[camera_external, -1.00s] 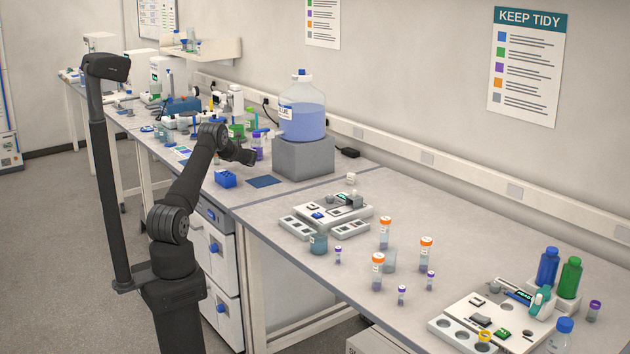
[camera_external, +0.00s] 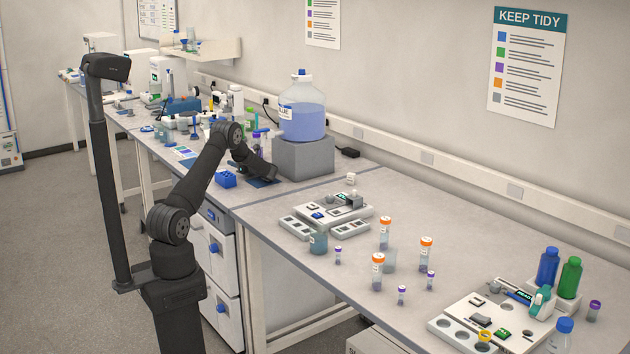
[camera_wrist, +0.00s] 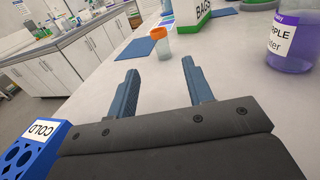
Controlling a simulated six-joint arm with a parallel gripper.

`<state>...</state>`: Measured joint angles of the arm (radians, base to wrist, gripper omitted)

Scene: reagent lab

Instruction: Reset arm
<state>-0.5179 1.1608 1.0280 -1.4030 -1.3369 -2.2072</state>
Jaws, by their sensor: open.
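A clear tube with an orange cap (camera_wrist: 160,42) stands on the bench ahead, beyond the fingertips. A blue rack marked COLD (camera_wrist: 35,145) is close on the left in the wrist view. The blue rack (camera_external: 226,179) also shows left of my gripper in the external view.
A large bottle of blue liquid (camera_external: 302,115) stands on a grey block (camera_external: 304,157) right of my gripper. A jar of purple liquid (camera_wrist: 295,40) and a green box marked BAGS (camera_wrist: 192,11) are ahead in the wrist view. Vials and instruments occupy the nearer bench.

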